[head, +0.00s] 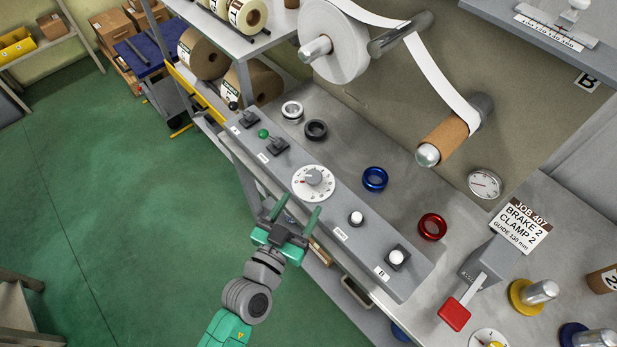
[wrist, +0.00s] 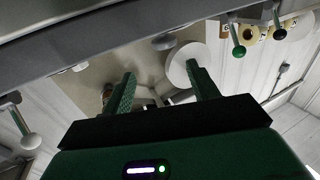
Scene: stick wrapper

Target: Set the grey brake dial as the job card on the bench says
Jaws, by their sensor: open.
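The grey brake dial (head: 314,177) sits on a round white scale plate on the sloped grey control panel (head: 350,212) in the head view. Its scale marks are too small to read for sure. The job card (head: 521,226) stands at the right of the bench and reads JOB 407, BRAKE 2, CLAMP 2, GUIDE 130 mm. My gripper (head: 296,213) is open and empty, just in front of the panel and below the dial in the picture, apart from it. The wrist view shows both green fingers (wrist: 160,82) spread, with nothing between them.
On the panel are a green-knobbed lever (head: 264,134), a black-knobbed lever (head: 234,107) and white knobs (head: 356,218) (head: 397,257). Open floor lies left.

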